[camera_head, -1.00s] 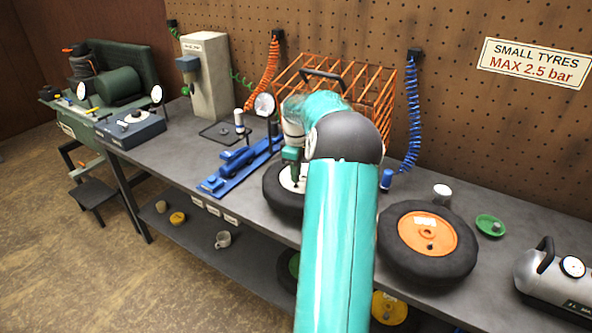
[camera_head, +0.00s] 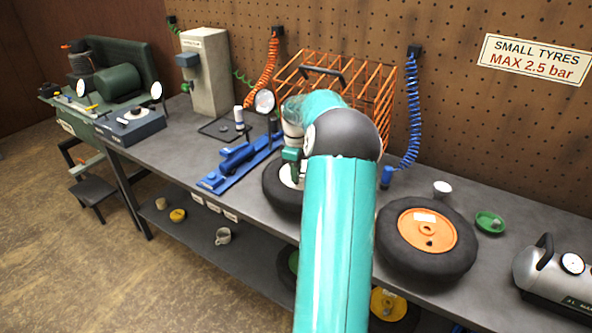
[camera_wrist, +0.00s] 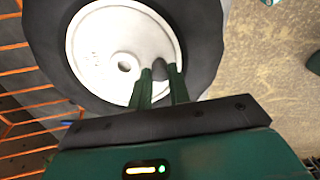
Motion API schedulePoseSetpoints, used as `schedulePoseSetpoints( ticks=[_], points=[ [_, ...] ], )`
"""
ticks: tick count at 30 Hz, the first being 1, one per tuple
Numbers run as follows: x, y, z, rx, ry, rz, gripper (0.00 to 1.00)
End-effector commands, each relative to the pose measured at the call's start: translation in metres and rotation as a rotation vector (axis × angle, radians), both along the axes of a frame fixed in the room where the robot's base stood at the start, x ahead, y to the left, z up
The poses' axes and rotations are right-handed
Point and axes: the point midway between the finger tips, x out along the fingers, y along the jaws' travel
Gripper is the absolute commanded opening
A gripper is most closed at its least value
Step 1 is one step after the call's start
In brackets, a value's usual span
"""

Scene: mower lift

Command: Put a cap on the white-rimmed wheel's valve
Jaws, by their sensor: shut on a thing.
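The white-rimmed wheel (camera_head: 280,199) lies flat on the bench with its black tyre around it, partly hidden by my arm. In the wrist view its white rim (camera_wrist: 95,50) has a dark centre hole. My gripper (camera_wrist: 161,73) is over the rim's edge, with both green fingers shut on a small dark grey rounded cap (camera_wrist: 159,68). The valve is hidden behind the cap and fingers, and I cannot tell whether the cap touches it. My gripper (camera_head: 294,172) also shows above the wheel in the head view.
An orange-rimmed wheel (camera_head: 427,232) lies to the right, near a green dish (camera_head: 489,222) with a small thing in it and a white cup (camera_head: 442,188). A blue tool (camera_head: 238,160) lies left of the wheel. An orange wire basket (camera_head: 360,85) stands behind.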

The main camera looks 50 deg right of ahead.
Motion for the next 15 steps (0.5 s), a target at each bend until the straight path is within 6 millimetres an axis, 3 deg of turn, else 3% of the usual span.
schedulePoseSetpoints(
  ticks=[15],
  points=[
    [0.0002, 0.0003, -0.0070, 0.000, 0.000, 0.001, 0.00]
  ],
)
